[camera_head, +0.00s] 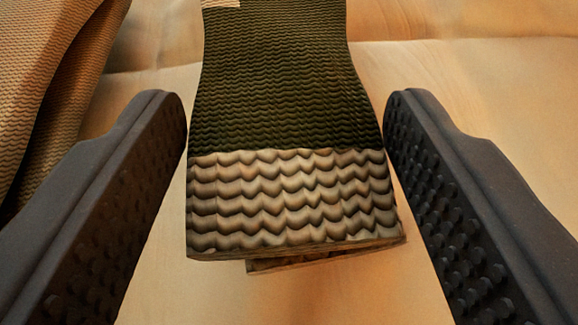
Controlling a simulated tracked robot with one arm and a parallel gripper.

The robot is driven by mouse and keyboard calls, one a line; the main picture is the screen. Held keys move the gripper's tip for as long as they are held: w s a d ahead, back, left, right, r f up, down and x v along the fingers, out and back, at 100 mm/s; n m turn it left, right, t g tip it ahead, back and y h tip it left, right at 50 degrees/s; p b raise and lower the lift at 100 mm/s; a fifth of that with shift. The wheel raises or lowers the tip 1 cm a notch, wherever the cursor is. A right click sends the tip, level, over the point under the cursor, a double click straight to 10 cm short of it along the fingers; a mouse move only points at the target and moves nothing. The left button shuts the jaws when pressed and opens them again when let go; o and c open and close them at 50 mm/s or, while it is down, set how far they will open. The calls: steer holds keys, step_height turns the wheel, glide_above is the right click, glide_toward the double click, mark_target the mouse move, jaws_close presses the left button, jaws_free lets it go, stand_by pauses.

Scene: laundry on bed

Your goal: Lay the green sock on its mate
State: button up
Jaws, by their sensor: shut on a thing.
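The green sock (285,95) is dark green with a wide cream ribbed cuff (290,200) toward me. It runs away from me up the middle of the camera view, and its far end is cut off by the top edge. My gripper (286,125) has one dark studded finger on each side of the sock, shut on it near where the cuff meets the green part. A second layer (325,262) of similar cloth shows beneath the cuff's near edge, shifted a little to the right. I cannot tell whether that layer is the mate or part of the same sock.
A tan-brown knitted cloth (45,75) lies bunched at the upper left, beside the left finger. The pale orange bed cover (470,85) is clear on the right, with a seam or crease running across it.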

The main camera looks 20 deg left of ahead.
steer(key=o, duration=1)
steer(key=p+v, duration=0.3)
steer(key=v, duration=0.9)
steer(key=shift+r, duration=0.1)
